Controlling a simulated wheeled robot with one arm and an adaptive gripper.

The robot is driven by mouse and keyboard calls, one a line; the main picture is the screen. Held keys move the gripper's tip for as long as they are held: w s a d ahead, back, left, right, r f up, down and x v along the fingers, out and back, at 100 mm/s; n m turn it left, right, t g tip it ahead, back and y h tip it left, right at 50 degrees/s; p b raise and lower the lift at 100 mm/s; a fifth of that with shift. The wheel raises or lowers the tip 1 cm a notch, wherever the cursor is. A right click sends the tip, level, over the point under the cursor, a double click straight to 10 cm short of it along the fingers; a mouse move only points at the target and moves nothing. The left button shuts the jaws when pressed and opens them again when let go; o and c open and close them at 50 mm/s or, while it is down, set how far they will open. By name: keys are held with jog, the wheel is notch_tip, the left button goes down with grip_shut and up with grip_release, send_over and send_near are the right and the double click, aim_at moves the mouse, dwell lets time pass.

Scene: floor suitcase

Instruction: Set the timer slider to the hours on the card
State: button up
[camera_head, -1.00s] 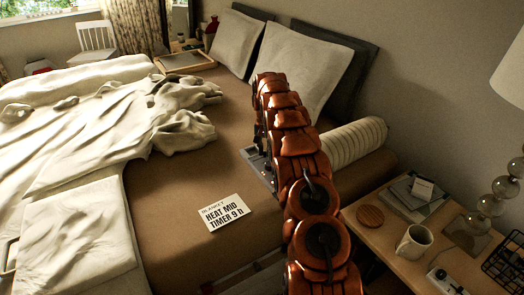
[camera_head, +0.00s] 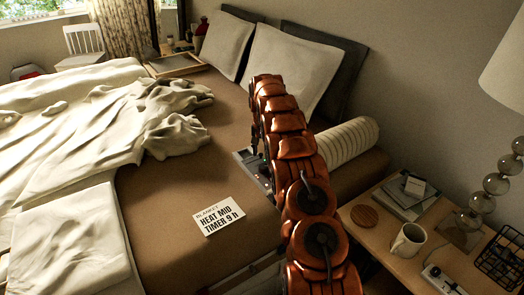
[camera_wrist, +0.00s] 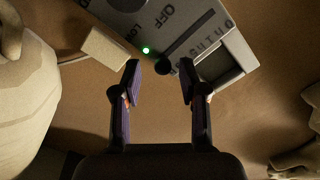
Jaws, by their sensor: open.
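A white card (camera_head: 219,217) on the brown mattress reads "BLANKET, HEAT MID, TIMER 9 h". A grey control box (camera_head: 244,158) lies on the bed beyond the card, partly hidden by my arm. In the wrist view the control box (camera_wrist: 205,25) has OFF and LOW lettering, a lit green lamp (camera_wrist: 146,50) and a dark slanted slot (camera_wrist: 190,40). A small dark round piece (camera_wrist: 163,66) sits at the slot's near end; I cannot tell if it is the slider knob. My gripper (camera_wrist: 160,72) is open, its fingertips apart on either side of that piece.
A beige block (camera_wrist: 105,48) lies beside the box. Rumpled bedding (camera_head: 70,130) covers the bed's left, and a bolster (camera_head: 346,142) lies behind my arm. The nightstand (camera_head: 385,238) at right holds a mug (camera_head: 409,240), books, a coaster and a lamp.

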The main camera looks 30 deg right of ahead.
jog(key=shift+r, duration=0.1)
notch_tip(320, 180, up, 7)
jog(key=shift+r, duration=0.15)
dwell(0.3)
jog(key=shift+a, duration=0.1)
dwell(0.4)
